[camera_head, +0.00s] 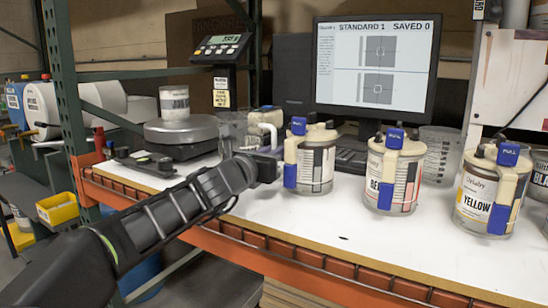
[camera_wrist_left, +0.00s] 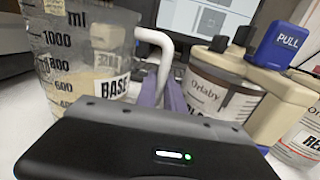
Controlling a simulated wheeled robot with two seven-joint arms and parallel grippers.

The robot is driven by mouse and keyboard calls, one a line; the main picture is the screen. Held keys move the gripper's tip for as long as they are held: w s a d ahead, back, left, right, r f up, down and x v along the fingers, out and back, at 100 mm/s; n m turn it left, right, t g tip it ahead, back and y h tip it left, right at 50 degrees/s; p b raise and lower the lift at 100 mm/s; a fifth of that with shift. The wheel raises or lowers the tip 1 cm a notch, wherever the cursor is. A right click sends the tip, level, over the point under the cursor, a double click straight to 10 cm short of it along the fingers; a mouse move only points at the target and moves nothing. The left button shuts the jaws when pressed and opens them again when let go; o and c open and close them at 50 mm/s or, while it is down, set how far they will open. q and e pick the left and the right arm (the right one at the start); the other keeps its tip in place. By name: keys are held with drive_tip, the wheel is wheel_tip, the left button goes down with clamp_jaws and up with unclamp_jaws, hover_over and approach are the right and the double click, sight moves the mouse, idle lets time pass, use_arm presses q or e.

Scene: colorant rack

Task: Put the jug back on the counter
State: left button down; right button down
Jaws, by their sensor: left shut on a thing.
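The clear measuring jug (camera_head: 234,128), with black volume marks and a "BASE" label, is behind my left wrist in the head view. It fills the left of the left wrist view (camera_wrist_left: 75,62). Its white handle (camera_wrist_left: 160,48) rises between the purple fingers of my left gripper (camera_wrist_left: 166,92). My left gripper is shut on the handle, beside the leftmost colorant can. The jug's base is hidden, so I cannot tell whether it touches the white counter (camera_head: 290,225). My right gripper is not in view.
Colorant cans with blue-handled pumps (camera_head: 313,165) (camera_head: 392,180) (camera_head: 487,195) line the counter to the right. A scale (camera_head: 180,132) bearing a can stands left. A monitor (camera_head: 376,65) and another clear graduated container (camera_head: 440,152) stand behind. The counter's front is clear.

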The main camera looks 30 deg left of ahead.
use_arm(q)
drive_tip(key=shift+r, duration=0.1)
drive_tip(key=c, duration=1.7)
unclamp_jaws()
drive_tip(key=shift+f, duration=0.2)
drive_tip(key=shift+c, duration=0.2)
drive_tip(key=shift+r, duration=0.15)
drive_tip(key=s, duration=0.3)
drive_tip(key=s+p, duration=0.1)
drive_tip(key=s, duration=0.3)
drive_tip(key=s+d+p, duration=0.1)
drive_tip(key=s, duration=0.3)
drive_tip(key=shift+r, duration=0.15)
drive_tip(key=shift+s+d, duration=0.1)
drive_tip(key=shift+s, duration=0.4)
